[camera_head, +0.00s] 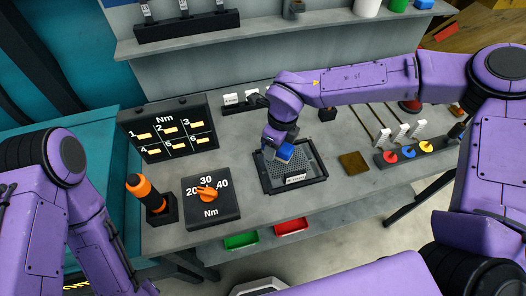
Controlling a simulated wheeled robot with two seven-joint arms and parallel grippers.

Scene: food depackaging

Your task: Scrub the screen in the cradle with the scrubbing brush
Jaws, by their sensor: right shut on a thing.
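The screen (307,167) is a grey mesh panel lying in a dark rectangular cradle (266,181) on the grey bench. A small white label sits at its front edge. My right gripper (273,149) points down over the left rear part of the screen and is shut on the scrubbing brush (285,152), of which a blue block shows. The brush is at or just above the mesh; contact cannot be made out. My left arm comes in at the lower left, and its gripper is outside the picture.
A torque dial block (226,211) and an orange-handled tool (144,189) stand left of the cradle. A numbered board (158,148) is behind them. A brown pad (354,162) and a rack with coloured knobs (408,153) are to the right. Green and red bins (291,227) sit below.

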